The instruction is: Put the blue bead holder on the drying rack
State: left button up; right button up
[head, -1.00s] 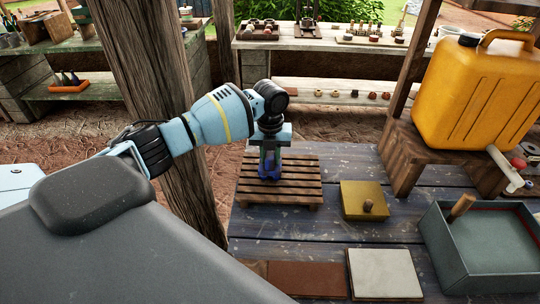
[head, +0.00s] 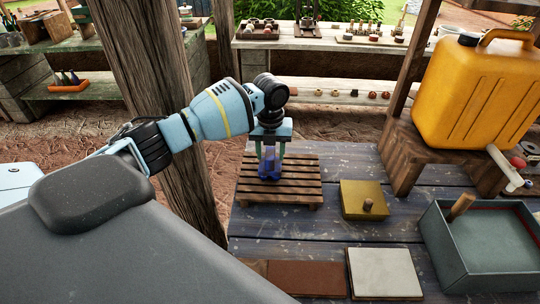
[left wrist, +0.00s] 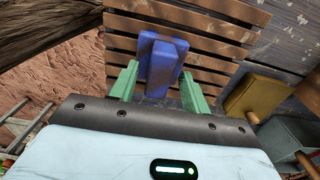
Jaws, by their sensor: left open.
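The blue bead holder (head: 268,171) stands on the slatted wooden drying rack (head: 251,190), near the rack's middle. In the left wrist view the bead holder (left wrist: 161,58) rests on the slats of the rack (left wrist: 215,62). My left gripper (head: 270,158) is above the rack with its green fingers apart, one on each side of the bead holder. In the left wrist view the fingers of the left gripper (left wrist: 158,85) are spread, with gaps to the bead holder. My right gripper is not in view.
A yellow box with a knob (head: 361,199) is right of the rack. A grey-green tray (head: 437,245) and an orange jerrycan (head: 470,95) on a wooden stand are farther right. A wooden post (head: 155,95) rises left of the rack. White (head: 384,272) and brown tiles (head: 307,278) lie in front.

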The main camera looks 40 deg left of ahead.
pick_arm(q)
notch_tip(320, 180, up, 11)
jog(key=shift+f, duration=0.2)
dwell(0.6)
